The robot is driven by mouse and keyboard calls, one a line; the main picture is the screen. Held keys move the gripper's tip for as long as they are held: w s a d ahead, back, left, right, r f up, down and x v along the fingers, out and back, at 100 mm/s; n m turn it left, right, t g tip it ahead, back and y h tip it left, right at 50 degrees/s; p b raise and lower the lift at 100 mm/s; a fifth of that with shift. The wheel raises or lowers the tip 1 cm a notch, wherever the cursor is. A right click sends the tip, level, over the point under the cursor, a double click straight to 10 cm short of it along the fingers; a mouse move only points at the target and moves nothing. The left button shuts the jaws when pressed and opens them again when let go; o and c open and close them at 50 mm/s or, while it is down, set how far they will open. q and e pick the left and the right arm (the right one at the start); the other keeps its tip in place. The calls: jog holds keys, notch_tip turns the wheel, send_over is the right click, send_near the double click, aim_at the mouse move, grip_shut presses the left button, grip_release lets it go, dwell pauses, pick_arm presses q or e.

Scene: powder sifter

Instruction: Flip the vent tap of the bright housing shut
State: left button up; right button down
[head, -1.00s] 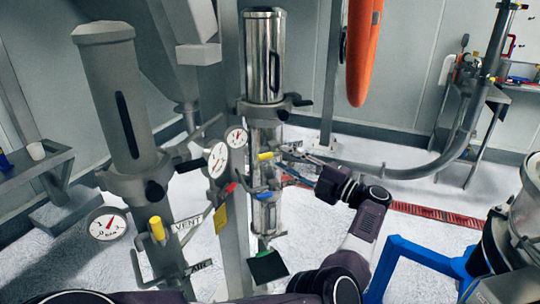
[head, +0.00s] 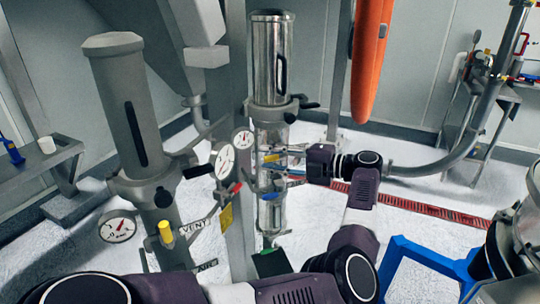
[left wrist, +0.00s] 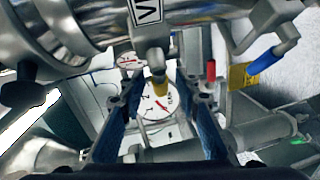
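The bright housing (head: 268,60) is a shiny steel cylinder on a post in the middle of the head view. Its vent tap (head: 271,157) has a yellow handle below the collar. In the left wrist view the yellow tip of the tap (left wrist: 159,86) points toward the camera, under a partly visible label starting with V (left wrist: 148,10). My left gripper (head: 289,158) is at the right side of this tap. In the left wrist view its two dark blue-padded fingers (left wrist: 158,95) stand apart on either side of the yellow tip, with no clear contact. My right gripper is not in view.
A dull grey housing (head: 122,100) stands to the left, with its own yellow-handled tap (head: 166,232) and gauge (head: 119,227). A gauge (left wrist: 155,103) shows behind the tap. Red (left wrist: 211,70) and blue (left wrist: 265,62) handles are close by. An orange object (head: 369,60) hangs at right.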

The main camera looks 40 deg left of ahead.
pick_arm(q)
grip_shut()
